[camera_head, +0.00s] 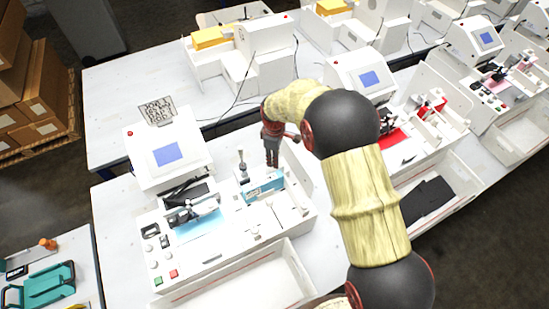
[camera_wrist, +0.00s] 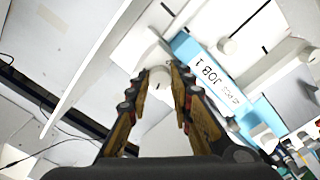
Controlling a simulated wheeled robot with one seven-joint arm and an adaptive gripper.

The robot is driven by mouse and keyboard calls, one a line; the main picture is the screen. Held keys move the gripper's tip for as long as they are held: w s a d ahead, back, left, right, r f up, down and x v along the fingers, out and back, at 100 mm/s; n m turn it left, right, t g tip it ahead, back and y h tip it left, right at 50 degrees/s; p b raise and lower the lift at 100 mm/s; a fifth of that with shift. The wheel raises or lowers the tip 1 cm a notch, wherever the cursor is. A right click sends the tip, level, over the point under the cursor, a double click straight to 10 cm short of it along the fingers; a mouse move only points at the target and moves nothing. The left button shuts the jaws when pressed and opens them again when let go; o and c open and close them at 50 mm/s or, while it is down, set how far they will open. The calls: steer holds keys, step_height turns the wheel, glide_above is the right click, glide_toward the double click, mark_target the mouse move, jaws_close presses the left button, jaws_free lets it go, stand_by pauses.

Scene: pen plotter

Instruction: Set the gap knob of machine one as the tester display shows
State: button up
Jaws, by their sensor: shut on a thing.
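The machine (camera_head: 222,236) in front of me is white, with a blue block marked "JOB 1" (camera_wrist: 212,72) on it. A round white knob (camera_wrist: 158,76) sits beside this block in the wrist view. My gripper (camera_wrist: 159,74) is shut on this knob, one finger on each side. In the head view my gripper (camera_head: 271,163) points down just behind the blue block (camera_head: 264,187), and the knob is hidden there. A second white knob (camera_wrist: 227,46) shows beyond the block. A blue screen (camera_head: 166,154) stands at the machine's back left; its text is not readable.
Buttons and small knobs (camera_head: 151,248) line the machine's left front. An empty white tray (camera_head: 255,283) lies before it. A teal device (camera_head: 42,287) with a small dark display (camera_head: 17,272) is on the left table. Similar machines (camera_head: 405,125) stand to the right.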

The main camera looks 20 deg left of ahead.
jaws_close()
steer(key=shift+m+b, duration=0.3)
steer(key=m+b, duration=0.2)
steer(key=shift+f+m, duration=0.1)
steer(key=shift+m, duration=0.3)
steer(key=m+b, duration=0.2)
steer(key=m, duration=0.2)
steer(key=shift+m+b, duration=0.3)
steer(key=m+b, duration=0.2)
steer(key=m, duration=0.3)
steer(key=m+b, duration=0.1)
steer(key=m, duration=0.4)
steer(key=o, duration=0.6)
jaws_free()
